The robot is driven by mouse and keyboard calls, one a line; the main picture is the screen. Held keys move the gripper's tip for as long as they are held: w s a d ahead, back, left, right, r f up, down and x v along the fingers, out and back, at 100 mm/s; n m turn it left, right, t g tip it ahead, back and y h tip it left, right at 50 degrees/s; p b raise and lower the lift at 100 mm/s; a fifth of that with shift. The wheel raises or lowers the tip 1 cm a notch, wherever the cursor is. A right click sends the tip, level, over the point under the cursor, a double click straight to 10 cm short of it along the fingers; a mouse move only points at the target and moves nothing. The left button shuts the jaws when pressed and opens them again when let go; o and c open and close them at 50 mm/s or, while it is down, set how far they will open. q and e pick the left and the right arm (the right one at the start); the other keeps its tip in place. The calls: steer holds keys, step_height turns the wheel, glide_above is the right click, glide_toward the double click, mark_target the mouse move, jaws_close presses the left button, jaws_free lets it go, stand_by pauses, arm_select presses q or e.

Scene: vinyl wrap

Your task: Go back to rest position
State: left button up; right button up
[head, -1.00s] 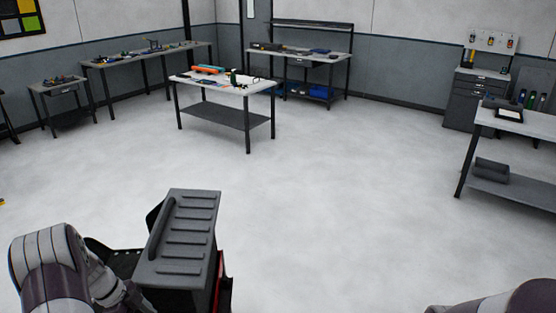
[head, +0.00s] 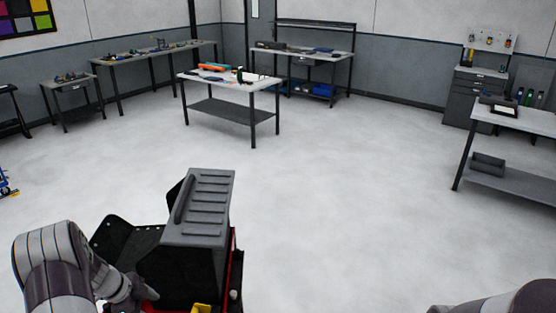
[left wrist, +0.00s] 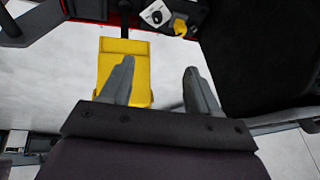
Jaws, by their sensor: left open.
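My left arm comes in at the lower left of the head view, with part of its wrist (head: 122,288) beside a dark machine or cart. In the left wrist view, the two fingers of my left gripper (left wrist: 160,72) stand wide apart, with nothing held between them. A yellow part (left wrist: 118,75) shows behind the left finger and reaches past it; I cannot tell how far from the fingers it is. My right arm shows only as a rounded link at the lower right of the head view; its gripper is out of sight.
A grey ribbed cover (head: 203,205) tops the dark machine or cart, with red edges. A work table (head: 232,112) stands mid-room, benches line the back wall, and another table (head: 515,120) is at right. The floor between is clear.

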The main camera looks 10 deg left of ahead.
arm_select(q)
steer(key=w+a+n+t+y, duration=0.2)
steer(key=w+n, duration=0.2)
steer(key=s+d+n+g+b, duration=0.2)
steer(key=s+d+n+b, duration=0.3)
steer(key=s+d, duration=0.4)
steer(key=s+d+n+g+y+b, duration=0.1)
steer(key=s+d+n+g+b, duration=0.1)
steer(key=s+d+n+b, duration=0.3)
steer(key=s+d+b, duration=0.1)
steer(key=s+d, duration=0.3)
steer(key=d, duration=0.7)
steer(key=shift+r+n+y, duration=0.3)
steer(key=shift+r+n, duration=0.05)
steer(key=shift+n, duration=0.05)
arm_select(e)
step_height(320, 180, down, 11)
steer(key=shift+w, duration=0.3)
arm_select(q)
steer(key=shift+s, duration=0.1)
arm_select(e)
steer(key=shift+s, duration=0.15)
arm_select(q)
steer(key=shift+c, duration=0.2)
